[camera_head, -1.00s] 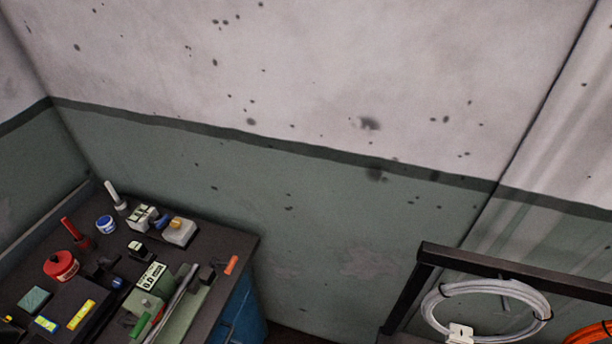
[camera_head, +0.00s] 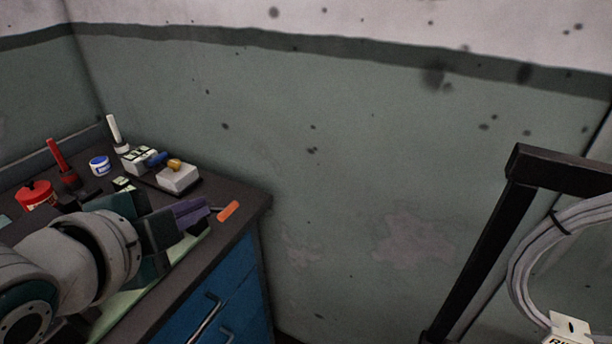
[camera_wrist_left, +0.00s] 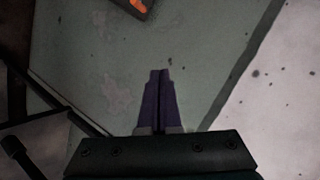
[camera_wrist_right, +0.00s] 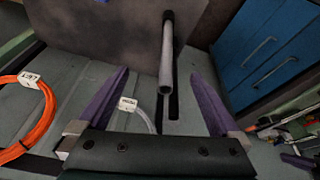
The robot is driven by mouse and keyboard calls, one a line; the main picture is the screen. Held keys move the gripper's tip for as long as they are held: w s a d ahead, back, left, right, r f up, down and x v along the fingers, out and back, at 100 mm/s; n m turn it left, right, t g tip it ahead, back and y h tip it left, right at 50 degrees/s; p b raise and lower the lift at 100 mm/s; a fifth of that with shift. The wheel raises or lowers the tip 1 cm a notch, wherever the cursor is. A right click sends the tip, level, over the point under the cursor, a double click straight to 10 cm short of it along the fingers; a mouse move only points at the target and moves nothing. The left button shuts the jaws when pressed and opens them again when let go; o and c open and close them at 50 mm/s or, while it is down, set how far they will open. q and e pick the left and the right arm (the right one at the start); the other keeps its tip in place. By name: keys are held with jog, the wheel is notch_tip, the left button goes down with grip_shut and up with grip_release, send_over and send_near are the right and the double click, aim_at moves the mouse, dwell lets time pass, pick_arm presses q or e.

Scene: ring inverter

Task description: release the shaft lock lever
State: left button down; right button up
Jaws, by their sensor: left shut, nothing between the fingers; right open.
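No part can be surely told as the shaft lock lever. My left gripper (camera_head: 192,212) is over the near edge of the workbench in the head view. Its purple fingers are shut and empty, and they show together in the left wrist view (camera_wrist_left: 160,78). My right gripper (camera_wrist_right: 160,100) is open and empty in the right wrist view. A pale grey rod (camera_wrist_right: 167,58) with a dark end shows beyond and between its fingers, against a dark grey surface (camera_wrist_right: 110,35). I cannot tell whether this rod is the lever. The right gripper is outside the head view.
The workbench (camera_head: 240,203) holds a box with a yellow knob (camera_head: 178,177), a blue-and-white pot (camera_head: 99,166), a red can (camera_head: 37,195) and an orange-handled item (camera_head: 228,211). Orange cable (camera_wrist_right: 45,115) lies left in the right wrist view.

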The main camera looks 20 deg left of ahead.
notch_tip(320, 180, down, 27)
jog(key=b, duration=2.4)
jog(key=shift+f+b, duration=0.35)
jog(key=shift+b, duration=0.15)
pick_arm(q)
jog(key=w+a+f+m+t, duration=0.1)
jog(key=f+m, duration=0.4)
jog(key=f, duration=0.6)
jog(key=w+a+f+m+t, duration=0.1)
jog(key=w+f+m+t, duration=0.2)
jog(key=f, duration=0.8)
jog(key=m+t, duration=0.1)
jog(key=t, duration=0.1)
jog(key=shift+w+m+t, duration=0.15)
jog(key=shift+m+t, duration=0.25)
pick_arm(e)
jog(key=shift+r, duration=0.1)
pick_arm(q)
jog(key=shift+w, duration=0.1)
